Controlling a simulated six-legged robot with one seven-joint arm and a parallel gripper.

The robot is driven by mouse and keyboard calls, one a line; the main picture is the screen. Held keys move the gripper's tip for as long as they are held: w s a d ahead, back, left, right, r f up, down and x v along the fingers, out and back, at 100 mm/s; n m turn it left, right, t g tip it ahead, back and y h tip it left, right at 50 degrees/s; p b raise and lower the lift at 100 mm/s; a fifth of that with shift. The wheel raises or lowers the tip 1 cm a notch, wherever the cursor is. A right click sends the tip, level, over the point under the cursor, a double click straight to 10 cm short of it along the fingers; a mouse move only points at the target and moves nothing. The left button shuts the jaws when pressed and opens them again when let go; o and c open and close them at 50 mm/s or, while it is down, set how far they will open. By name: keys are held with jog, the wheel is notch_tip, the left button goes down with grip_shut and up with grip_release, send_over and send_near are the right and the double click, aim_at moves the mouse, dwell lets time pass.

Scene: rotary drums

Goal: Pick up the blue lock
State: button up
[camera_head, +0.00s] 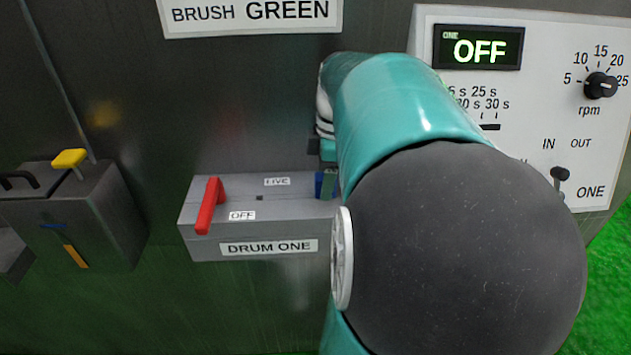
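The blue lock (319,184) shows as a small blue patch at the right end of the grey DRUM ONE box (215,247), on its top. My teal arm hides the rest of it. My gripper (328,170) is mostly hidden behind my own arm; a dark part of it shows right at the lock. I cannot tell whether its fingers are around the lock or only beside it, nor whether they are open or shut.
A red lever (209,205) stands on the box's left part, by the OFF label. A dark box with a yellow handle (69,158) is at left. A white control panel (530,130) reading OFF, with a knob (600,86) and a switch (560,174), is at right.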

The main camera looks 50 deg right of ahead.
jog(key=c, duration=1)
jog(key=shift+c, duration=0.2)
jog(key=shift+r, duration=0.1)
